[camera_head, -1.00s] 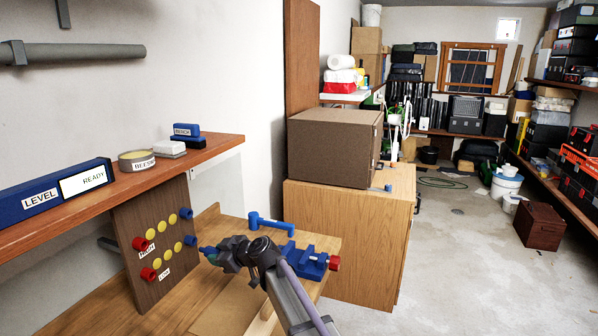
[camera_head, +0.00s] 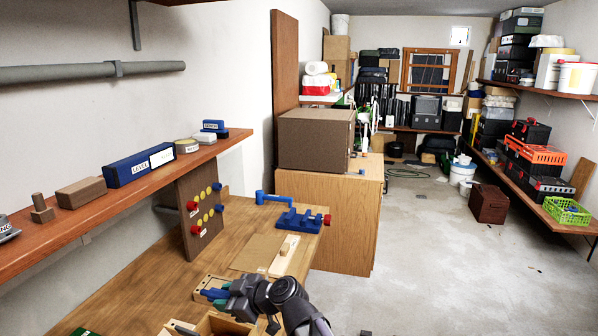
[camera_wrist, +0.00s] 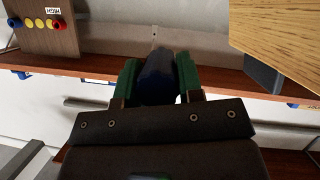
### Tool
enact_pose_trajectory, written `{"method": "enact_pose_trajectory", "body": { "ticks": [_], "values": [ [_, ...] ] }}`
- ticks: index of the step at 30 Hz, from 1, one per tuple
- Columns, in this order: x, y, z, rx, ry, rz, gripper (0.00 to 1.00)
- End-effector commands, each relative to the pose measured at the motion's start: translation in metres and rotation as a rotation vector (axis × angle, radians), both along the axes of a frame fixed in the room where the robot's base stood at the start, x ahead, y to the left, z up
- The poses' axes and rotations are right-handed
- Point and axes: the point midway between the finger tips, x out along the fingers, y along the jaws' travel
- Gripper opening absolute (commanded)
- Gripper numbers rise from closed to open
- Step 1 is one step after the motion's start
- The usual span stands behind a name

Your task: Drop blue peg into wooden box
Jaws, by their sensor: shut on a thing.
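My gripper (camera_head: 222,293) is shut on a blue peg (camera_head: 211,294) above the front of the workbench. In the wrist view the peg (camera_wrist: 156,78) looks dark blue and sits between the green finger pads (camera_wrist: 157,82). Another light wooden box (camera_head: 222,325) shows just in front, partly cut off by the lower edge and hidden by my arm. I cannot tell the peg's height above either box.
An upright peg board (camera_head: 196,243) with red, yellow and blue pegs stands at the back left of the bench. A blue rack (camera_head: 298,221) and blue hammer-like tool (camera_head: 270,197) lie behind. The shelf (camera_head: 160,178) overhangs left. Bare bench (camera_head: 160,280) lies left of the gripper.

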Motion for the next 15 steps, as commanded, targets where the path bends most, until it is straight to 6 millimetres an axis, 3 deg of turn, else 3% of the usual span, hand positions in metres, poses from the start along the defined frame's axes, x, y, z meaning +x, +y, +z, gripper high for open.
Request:
{"method": "enact_pose_trajectory", "body": {
  "ticks": [8, 15],
  "values": [
    [-0.004, 0.0, -0.004, -0.005, -0.007, 0.017, 0.06],
    [-0.004, 0.0, -0.035, -0.005, -0.007, 0.017, 0.06]
  ]
}}
